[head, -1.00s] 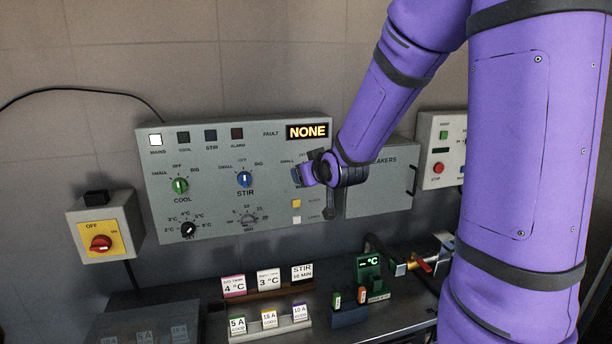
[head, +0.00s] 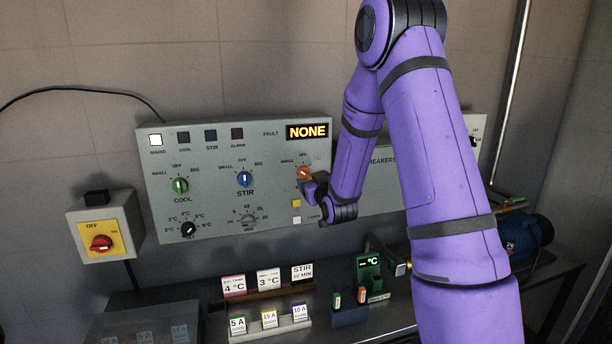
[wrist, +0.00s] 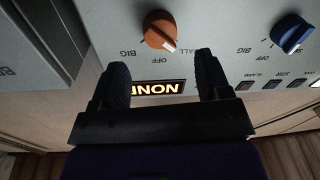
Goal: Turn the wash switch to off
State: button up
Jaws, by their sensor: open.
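The wash switch is an orange knob (head: 304,173) at the right of the grey control panel, with OFF above it and SMALL to its left. It also shows in the wrist view (wrist: 159,30), where the panel appears upside down. There its white pointer tip leans from OFF toward the partly hidden SMALL label. My gripper (wrist: 162,66) is open and empty, its two dark fingers apart and short of the knob. In the head view my gripper (head: 311,187) is just below and right of the knob, partly hidden by my wrist.
The blue STIR knob (head: 245,179) and green COOL knob (head: 180,185) sit to the left. The lit fault display (head: 307,132) reads NONE. A yellow button (head: 297,203) is below the wash knob. The breaker box (head: 393,160) stands to the right, partly behind my arm. Cards stand on the bench below.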

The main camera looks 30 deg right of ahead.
aim_at(306, 175)
jog(key=shift+x, duration=3.05)
jog(key=c, duration=0.9)
